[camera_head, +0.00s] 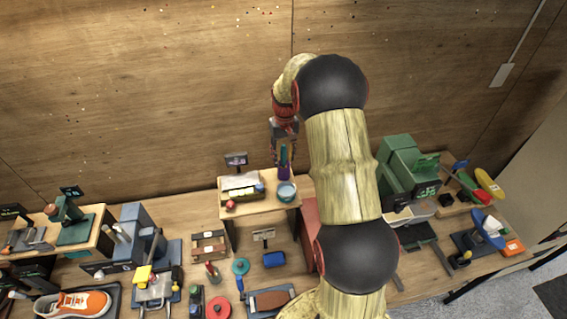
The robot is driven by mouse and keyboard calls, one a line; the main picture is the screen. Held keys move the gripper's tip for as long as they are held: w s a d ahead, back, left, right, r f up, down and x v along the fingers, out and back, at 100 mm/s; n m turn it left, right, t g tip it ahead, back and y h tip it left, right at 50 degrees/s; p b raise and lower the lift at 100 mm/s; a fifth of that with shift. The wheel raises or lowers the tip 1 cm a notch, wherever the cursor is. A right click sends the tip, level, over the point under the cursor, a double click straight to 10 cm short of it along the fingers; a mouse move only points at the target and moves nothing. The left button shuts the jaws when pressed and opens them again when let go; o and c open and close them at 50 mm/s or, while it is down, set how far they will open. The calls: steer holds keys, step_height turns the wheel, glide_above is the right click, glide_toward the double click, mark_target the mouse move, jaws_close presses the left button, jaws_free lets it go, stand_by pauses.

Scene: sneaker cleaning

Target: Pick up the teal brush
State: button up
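My gripper (284,143) hangs over the small raised wooden shelf (262,206), at its back right, close to the wooden wall. A slim upright teal item (283,155), which may be the teal brush, shows right at the fingers. Just below it is a purple holder or handle (284,172); I cannot tell which. The fingers are small and dark here, so I cannot tell whether they are open or closed on the teal item. A round teal head with a blue handle (240,268) lies on the lower bench, left of centre, apart from my gripper.
Green machines (405,165) stand right of my arm. An orange sneaker (78,303) lies at lower left.

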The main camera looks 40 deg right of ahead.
mark_target(283, 146)
steer(key=shift+c, duration=1.2)
jaws_close()
step_height(283, 146, up, 10)
steer(key=shift+r+b, duration=0.1)
steer(key=shift+b, duration=1.05)
